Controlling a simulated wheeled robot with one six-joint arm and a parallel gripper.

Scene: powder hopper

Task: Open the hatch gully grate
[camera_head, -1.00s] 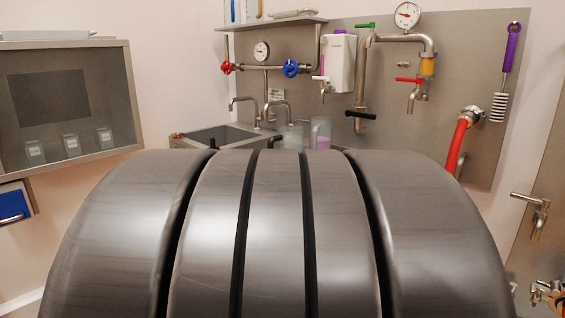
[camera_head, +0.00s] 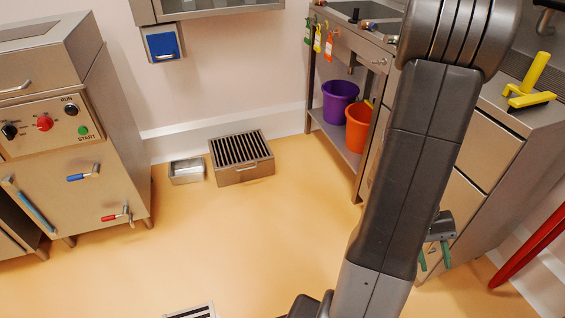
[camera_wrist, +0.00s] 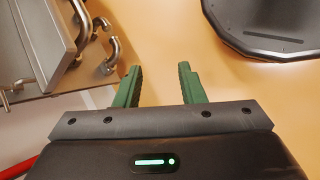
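A steel box with a dark slatted grate (camera_head: 240,149) on top stands on the floor against the far wall, in the head view. It has a small handle on its front, and its top looks closed. Part of another slatted grate (camera_head: 192,312) shows at floor level at the bottom edge. I cannot tell which one is the hatch gully grate. My gripper (camera_head: 434,260) hangs at the right, far from both grates, partly behind my arm. In the wrist view my gripper (camera_wrist: 160,86) has its green fingers apart with only floor between them.
A small steel tray (camera_head: 187,171) sits beside the slatted box. A steel machine (camera_head: 75,185) stands at left. A purple bucket (camera_head: 339,100) and orange bucket (camera_head: 359,125) stand on a low shelf. A red bar (camera_head: 530,245) slants at right. The middle floor is clear.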

